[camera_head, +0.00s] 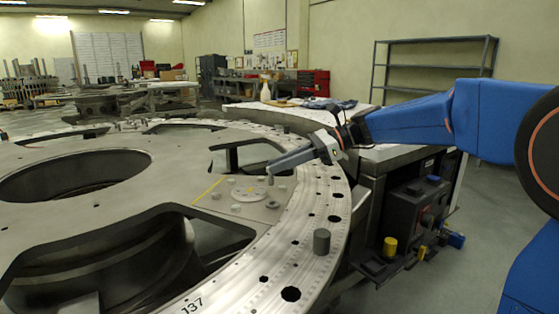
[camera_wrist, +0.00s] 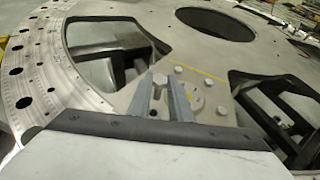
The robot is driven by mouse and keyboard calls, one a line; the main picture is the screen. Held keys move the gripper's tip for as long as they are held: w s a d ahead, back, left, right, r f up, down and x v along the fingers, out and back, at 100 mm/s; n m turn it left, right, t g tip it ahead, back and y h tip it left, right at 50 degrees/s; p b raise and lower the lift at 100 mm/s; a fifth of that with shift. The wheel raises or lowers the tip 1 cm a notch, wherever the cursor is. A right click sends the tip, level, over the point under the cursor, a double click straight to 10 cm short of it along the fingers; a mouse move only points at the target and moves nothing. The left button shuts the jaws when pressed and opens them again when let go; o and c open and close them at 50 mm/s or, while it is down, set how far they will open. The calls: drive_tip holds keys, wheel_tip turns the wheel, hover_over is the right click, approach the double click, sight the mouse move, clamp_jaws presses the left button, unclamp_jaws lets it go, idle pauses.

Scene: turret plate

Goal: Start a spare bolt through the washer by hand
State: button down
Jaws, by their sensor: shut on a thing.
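My gripper (camera_head: 270,171) reaches in from the right over the big machined turret plate (camera_head: 205,165). It is shut on a small grey bolt (camera_wrist: 159,81), whose round head shows between the two fingers in the wrist view. In the head view the bolt (camera_head: 270,180) hangs below the fingertips, just above or touching the plate; I cannot tell which. A round disc (camera_head: 247,195) with a yellow spot lies to its left, with several bolt heads around it. A small ring-like piece (camera_head: 272,204) lies just below the bolt; I cannot tell if it is the washer.
A grey cylinder (camera_head: 321,240) stands upright on the plate's rim, nearer the camera. The plate has large openings (camera_head: 75,175) and several holes (camera_head: 291,294). A yellow line (camera_head: 207,191) runs left of the disc. A dark machine box (camera_head: 412,215) stands beside the rim.

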drive_tip(key=shift+d+f, duration=0.1)
drive_tip(key=shift+f, duration=2.35)
drive_tip(key=shift+f, duration=0.65)
idle(1.3)
drive_tip(key=shift+s+m+t+h, duration=0.15)
drive_tip(key=shift+s+m+t, duration=0.15)
drive_tip(key=shift+m+t, duration=0.9)
drive_tip(key=shift+s+m+t+h, duration=0.15)
drive_tip(key=shift+s+m+t, duration=0.1)
drive_tip(key=shift+m+t, duration=0.9)
drive_tip(key=shift+s+a+f+m+t+h, duration=0.15)
drive_tip(key=shift+m+t+h, duration=0.3)
drive_tip(key=shift+m+t, duration=0.4)
drive_tip(key=shift+s+a+m+t+h, duration=0.15)
drive_tip(key=shift+m+t+h, duration=0.45)
drive_tip(key=shift+t, duration=0.3)
drive_tip(key=shift+s+a+f+m+t+h, duration=0.15)
drive_tip(key=shift+m+t+h, duration=0.2)
drive_tip(key=shift+m+t, duration=0.5)
drive_tip(key=shift+d, duration=0.15)
drive_tip(key=c, duration=1.5)
unclamp_jaws()
drive_tip(key=shift+c, duration=0.2)
drive_tip(key=shift+r, duration=0.1)
